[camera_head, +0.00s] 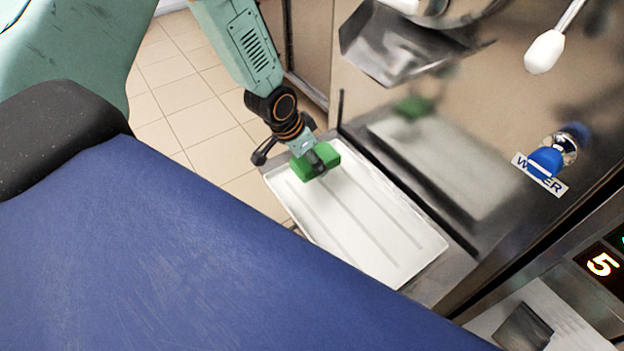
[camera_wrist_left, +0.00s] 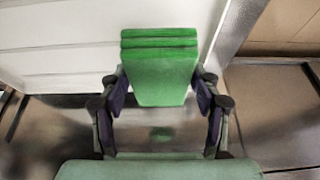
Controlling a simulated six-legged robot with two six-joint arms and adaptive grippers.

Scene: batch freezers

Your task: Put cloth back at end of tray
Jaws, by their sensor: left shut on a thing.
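The green folded cloth (camera_head: 328,158) is at the far left end of the white ribbed tray (camera_head: 385,240). My left gripper (camera_head: 316,162) comes down on it from above and is shut on it. In the left wrist view the cloth (camera_wrist_left: 160,75) shows as a layered block between the two fingers of the left gripper (camera_wrist_left: 160,92), with the tray (camera_wrist_left: 55,65) behind it. I cannot tell whether the cloth touches the tray floor. The rest of the tray is empty. My right gripper is not in view.
A steel machine front (camera_head: 440,130) rises along the tray's right side and mirrors the tray and cloth. A steel spout (camera_head: 400,50) hangs above. A white-knobbed lever (camera_head: 545,50) and a blue water knob (camera_head: 545,162) stick out at the right. Tiled floor (camera_head: 180,90) lies beyond.

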